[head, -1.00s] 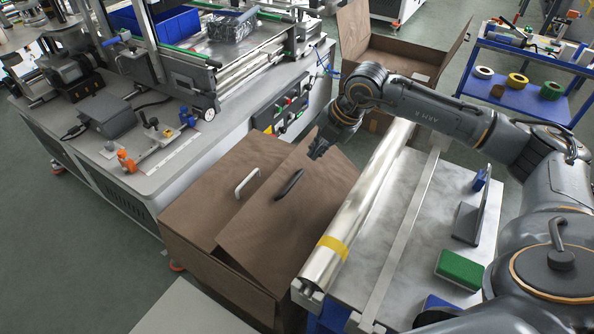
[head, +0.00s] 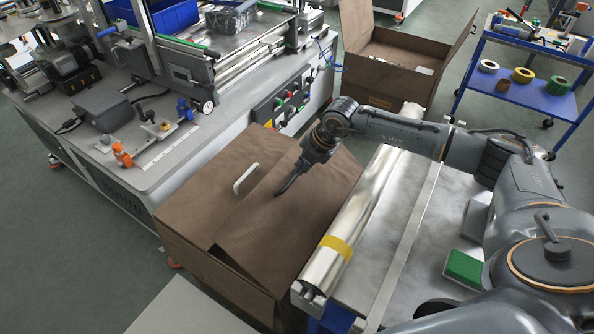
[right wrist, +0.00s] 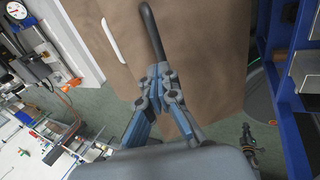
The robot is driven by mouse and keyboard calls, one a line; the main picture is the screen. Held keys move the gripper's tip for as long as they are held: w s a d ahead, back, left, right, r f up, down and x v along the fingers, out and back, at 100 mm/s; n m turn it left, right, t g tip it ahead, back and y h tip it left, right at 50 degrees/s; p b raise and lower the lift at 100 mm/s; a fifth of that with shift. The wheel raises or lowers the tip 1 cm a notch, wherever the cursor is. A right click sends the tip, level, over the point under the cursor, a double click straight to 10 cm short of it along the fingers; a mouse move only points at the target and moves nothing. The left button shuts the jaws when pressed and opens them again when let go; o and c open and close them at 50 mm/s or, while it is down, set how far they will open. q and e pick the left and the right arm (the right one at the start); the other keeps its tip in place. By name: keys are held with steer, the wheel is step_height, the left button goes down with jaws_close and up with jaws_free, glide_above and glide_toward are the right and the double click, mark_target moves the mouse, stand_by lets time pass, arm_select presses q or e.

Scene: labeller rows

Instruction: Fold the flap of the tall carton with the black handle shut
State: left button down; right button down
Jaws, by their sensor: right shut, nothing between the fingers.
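The tall brown carton (head: 185,252) stands between the grey machine and the roller table. One top flap has a white handle (head: 245,179). The other flap (head: 250,235) has a black handle (head: 285,187); its front edge stands a little apart from the carton's front wall, with a dark gap below. My right gripper (head: 300,166) is over this flap at the handle's far end, shut and empty. In the right wrist view the black handle (right wrist: 151,28) ends at my fingertips; I cannot tell whether they touch. My left gripper is not in view.
A roller table with a shiny roll (head: 352,225) and yellow tape stands close on the right. The grey machine (head: 150,180) borders the left. Another open carton (head: 395,75) stands behind. A blue cart (head: 535,95) with tape rolls is at the back right.

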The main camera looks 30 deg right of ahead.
mark_target(284, 180)
steer(key=shift+x, duration=2.05)
steer(key=shift+a, duration=0.1)
steer(key=w+a+f+g+b, duration=0.1)
steer(key=w+a+f+g+h+b, duration=0.1)
steer(key=w+f, duration=0.1)
steer(key=shift+w+f, duration=0.1)
steer(key=shift+w+f+b, duration=0.15)
steer(key=shift+w+b, duration=0.05)
steer(key=shift+b, duration=0.2)
steer(key=shift+g, duration=0.3)
